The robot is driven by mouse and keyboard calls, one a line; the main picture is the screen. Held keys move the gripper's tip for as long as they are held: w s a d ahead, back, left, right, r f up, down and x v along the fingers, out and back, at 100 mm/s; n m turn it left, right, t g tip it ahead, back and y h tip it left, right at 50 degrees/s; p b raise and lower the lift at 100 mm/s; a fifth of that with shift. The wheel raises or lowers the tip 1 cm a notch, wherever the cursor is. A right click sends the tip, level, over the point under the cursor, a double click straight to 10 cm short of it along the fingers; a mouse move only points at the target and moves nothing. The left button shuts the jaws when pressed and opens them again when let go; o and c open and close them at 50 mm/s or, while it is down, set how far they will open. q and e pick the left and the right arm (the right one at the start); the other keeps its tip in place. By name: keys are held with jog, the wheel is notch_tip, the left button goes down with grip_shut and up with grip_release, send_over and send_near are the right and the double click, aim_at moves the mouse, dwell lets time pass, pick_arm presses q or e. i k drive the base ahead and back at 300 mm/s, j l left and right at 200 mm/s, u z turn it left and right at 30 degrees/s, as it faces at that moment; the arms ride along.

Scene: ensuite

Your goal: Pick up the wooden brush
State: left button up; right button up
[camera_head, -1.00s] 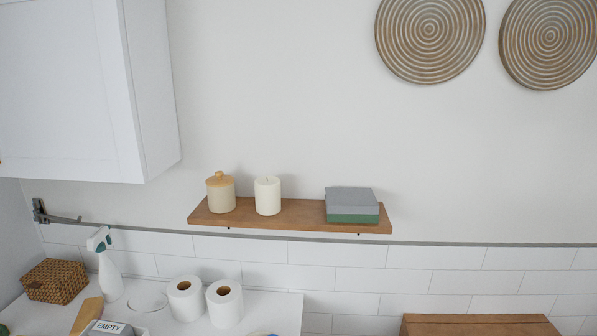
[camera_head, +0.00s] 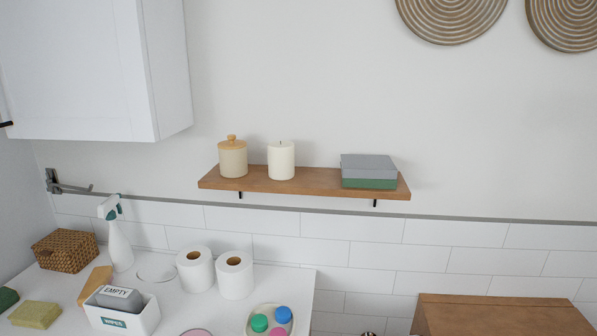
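A flat tan wooden piece (camera_head: 95,284), which may be the wooden brush, lies on the white counter (camera_head: 185,305) at the lower left. It is between the wicker basket and the white wipes box, and the box hides part of its near end. I cannot see bristles on it, so I cannot tell for sure that it is the brush. Neither of my grippers is in view.
Around it are a wicker basket (camera_head: 66,251), a spray bottle (camera_head: 118,237), a wipes box (camera_head: 124,318), toilet rolls (camera_head: 235,275), a green-yellow sponge (camera_head: 35,314) and a dish (camera_head: 256,310) of coloured discs. A wooden shelf (camera_head: 310,184) hangs above. A cabinet (camera_head: 80,70) overhangs the left.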

aim_at(102, 275)
jog(key=j+u, duration=0.1)
jog(key=u, duration=0.5)
jog(key=j+u, duration=0.45)
jog(key=j, duration=0.25)
jog(key=i+j+u, duration=0.1)
jog(key=j+u, duration=0.35)
jog(key=j, duration=0.25)
